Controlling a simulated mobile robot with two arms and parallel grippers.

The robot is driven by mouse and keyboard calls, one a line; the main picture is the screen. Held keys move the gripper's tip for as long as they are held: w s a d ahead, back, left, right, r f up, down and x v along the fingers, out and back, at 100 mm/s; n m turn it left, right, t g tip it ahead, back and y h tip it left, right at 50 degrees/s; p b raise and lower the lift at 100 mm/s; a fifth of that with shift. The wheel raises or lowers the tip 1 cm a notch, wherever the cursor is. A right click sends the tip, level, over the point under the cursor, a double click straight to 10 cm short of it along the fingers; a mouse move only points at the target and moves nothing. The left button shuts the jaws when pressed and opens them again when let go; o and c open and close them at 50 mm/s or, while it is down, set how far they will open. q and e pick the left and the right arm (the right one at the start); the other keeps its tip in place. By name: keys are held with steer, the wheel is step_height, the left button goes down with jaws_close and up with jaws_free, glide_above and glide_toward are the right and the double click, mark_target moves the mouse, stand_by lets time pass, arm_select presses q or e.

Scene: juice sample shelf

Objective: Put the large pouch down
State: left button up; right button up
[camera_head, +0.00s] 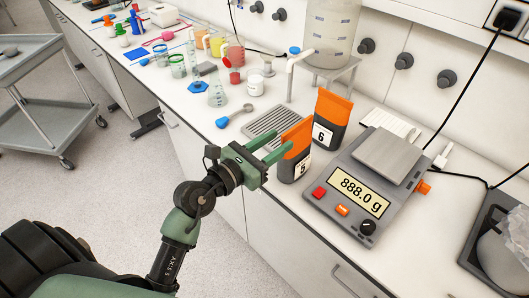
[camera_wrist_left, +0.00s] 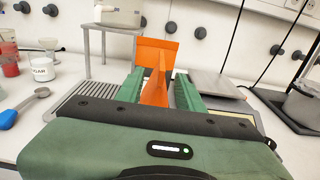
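Two orange-and-black pouches stand upright on the counter. The pouch labelled 5 (camera_head: 296,152) is nearer the front edge; the pouch labelled 6 (camera_head: 330,119) is behind it to the right. I cannot tell for certain which is the large one. My left gripper (camera_head: 286,142) is open, its green fingers apart and pointing at the upper part of pouch 5. In the left wrist view, the narrow orange edge of pouch 5 (camera_wrist_left: 156,92) shows between the fingertips (camera_wrist_left: 159,90), with orange pouch 6 (camera_wrist_left: 157,50) behind. My right gripper is not in view.
A scale (camera_head: 347,205) reading 888.0 g, its pan (camera_head: 389,154) empty, stands close on the right. A slotted metal tray (camera_head: 272,124) lies behind the gripper. A metal stand (camera_head: 322,73) with a tank is at the back. Glassware and a blue scoop (camera_head: 223,122) are to the left.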

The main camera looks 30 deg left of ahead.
arm_select(q)
steer(key=shift+b+v, duration=0.4)
steer(key=shift+v, duration=1.8)
